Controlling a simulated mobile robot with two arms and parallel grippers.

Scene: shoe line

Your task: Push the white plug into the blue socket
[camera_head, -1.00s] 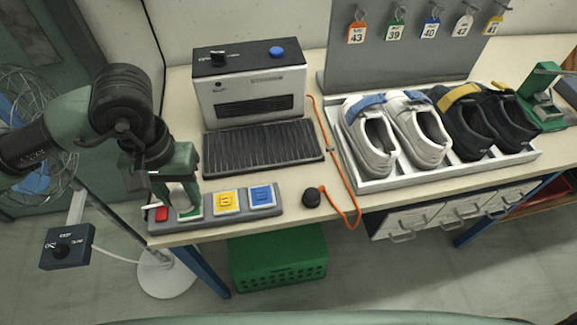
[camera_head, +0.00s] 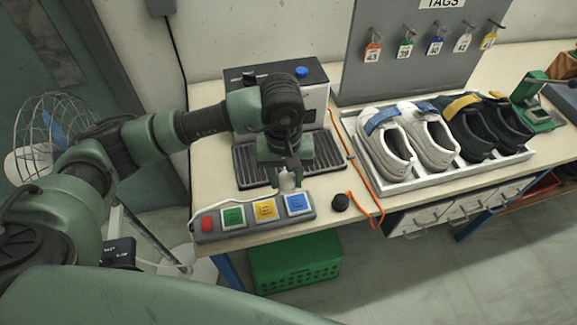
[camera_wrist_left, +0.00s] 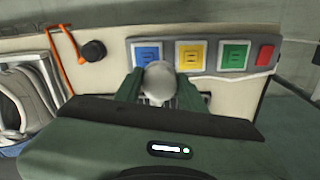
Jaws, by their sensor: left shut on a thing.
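My left gripper (camera_head: 286,178) is shut on the white plug (camera_head: 287,183), just behind the blue socket (camera_head: 296,203) in the head view. In the left wrist view the plug's rounded white back (camera_wrist_left: 159,80) shows between the two green fingers, close to the blue socket (camera_wrist_left: 147,53) and overlapping its lower edge. The plug's front is hidden, and it appears apart from the socket. The power strip (camera_head: 253,224) also carries a yellow socket (camera_head: 265,210), a green socket (camera_head: 233,216) and a red switch (camera_head: 207,223). My right gripper is not in view.
A heater-like machine (camera_head: 316,102) with a ribbed mat (camera_head: 246,172) stands behind my left gripper. A black knob (camera_head: 340,202) and an orange cord (camera_head: 372,214) lie right of the strip. A shoe tray (camera_head: 440,178) is further right. The table's front edge is close.

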